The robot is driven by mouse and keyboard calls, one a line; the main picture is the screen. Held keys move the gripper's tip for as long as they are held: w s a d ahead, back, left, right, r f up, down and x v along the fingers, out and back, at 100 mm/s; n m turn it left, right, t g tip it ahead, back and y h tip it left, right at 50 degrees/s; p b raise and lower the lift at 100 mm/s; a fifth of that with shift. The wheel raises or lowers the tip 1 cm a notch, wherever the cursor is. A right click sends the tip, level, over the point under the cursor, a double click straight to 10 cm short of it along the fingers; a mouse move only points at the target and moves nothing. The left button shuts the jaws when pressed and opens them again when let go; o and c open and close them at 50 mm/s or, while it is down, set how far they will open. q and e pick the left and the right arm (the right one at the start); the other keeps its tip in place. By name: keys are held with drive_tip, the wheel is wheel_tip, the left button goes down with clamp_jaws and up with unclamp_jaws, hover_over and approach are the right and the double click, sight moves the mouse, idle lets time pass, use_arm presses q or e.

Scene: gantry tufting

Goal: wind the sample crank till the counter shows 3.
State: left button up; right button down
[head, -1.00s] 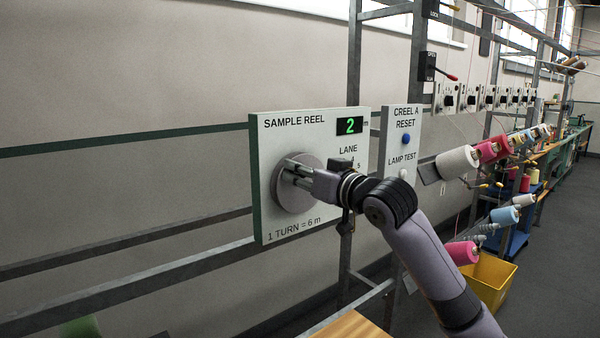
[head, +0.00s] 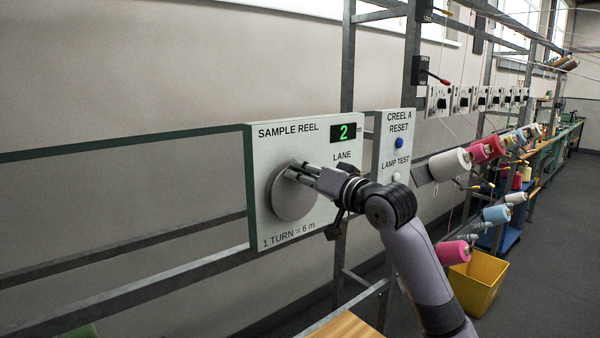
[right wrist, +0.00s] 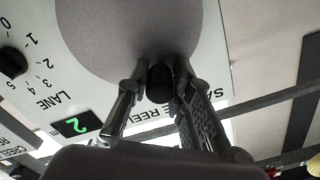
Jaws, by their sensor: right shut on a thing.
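The sample reel panel (head: 270,225) is on the left of the head view. Its counter (head: 347,132) shows a green 2, which also shows in the right wrist view (right wrist: 76,125). The grey crank disc (head: 290,202) is on the panel's front. My right gripper (head: 293,171) is at the upper part of the disc. In the right wrist view, its two fingers (right wrist: 157,88) are shut on the dark crank knob (right wrist: 159,84) near the disc's edge. My left gripper is not in view.
To the right is the creel panel with a blue reset button (head: 399,143) and a white lamp test button (head: 396,177). Yarn cones (head: 450,164) stick out beyond it. A yellow bin (head: 476,283) stands on the floor. In the right wrist view, a black lane dial (right wrist: 12,62) is beside the disc.

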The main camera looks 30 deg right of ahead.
drive_tip(key=c, duration=1.4)
unclamp_jaws()
drive_tip(key=shift+s, duration=0.15)
drive_tip(key=s, duration=0.8)
drive_tip(key=s+d, duration=0.1)
drive_tip(key=s, duration=0.2)
drive_tip(key=shift+s, duration=0.4)
